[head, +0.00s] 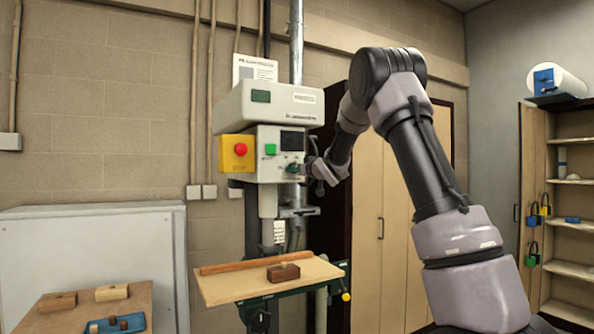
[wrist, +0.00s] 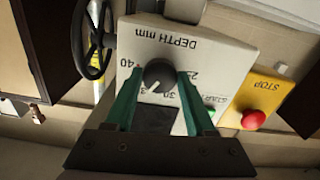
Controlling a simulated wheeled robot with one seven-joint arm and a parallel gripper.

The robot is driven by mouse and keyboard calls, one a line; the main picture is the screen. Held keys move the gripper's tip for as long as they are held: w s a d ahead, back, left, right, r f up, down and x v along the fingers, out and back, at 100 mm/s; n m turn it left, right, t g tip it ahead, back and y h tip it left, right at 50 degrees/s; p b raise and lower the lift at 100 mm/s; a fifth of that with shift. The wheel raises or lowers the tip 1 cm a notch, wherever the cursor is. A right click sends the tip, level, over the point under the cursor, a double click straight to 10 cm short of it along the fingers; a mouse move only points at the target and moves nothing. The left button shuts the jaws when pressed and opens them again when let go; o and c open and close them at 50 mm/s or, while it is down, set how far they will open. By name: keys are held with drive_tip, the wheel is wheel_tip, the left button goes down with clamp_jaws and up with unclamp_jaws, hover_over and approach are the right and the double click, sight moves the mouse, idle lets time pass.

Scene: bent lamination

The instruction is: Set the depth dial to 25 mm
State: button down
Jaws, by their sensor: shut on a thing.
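The depth dial (wrist: 159,74) is a dark round knob on the drill press's pale panel, which is upside down in the wrist view under "DEPTH mm" lettering (wrist: 165,38). Numbers ring it; "30" shows, and others are partly covered by the fingers. A pale mark shows on the knob, but I cannot read its exact setting. My gripper (wrist: 160,80) has its green fingers on either side of the dial, shut on it. In the head view my gripper (head: 297,169) is at the panel's lower right and largely hides the dial.
The red stop button (wrist: 253,119) on its yellow box and a green start button (head: 270,149) are close to the dial. A black handwheel (wrist: 92,40) is on the other side. Below, the drill table (head: 225,289) carries a fence and a wooden block (head: 283,272).

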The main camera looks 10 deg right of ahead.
drive_tip(key=n, duration=2.3)
drive_tip(key=shift+n, duration=0.4)
idle(0.3)
drive_tip(key=shift+c, duration=1.3)
unclamp_jaws()
drive_tip(key=shift+s+d, duration=0.1)
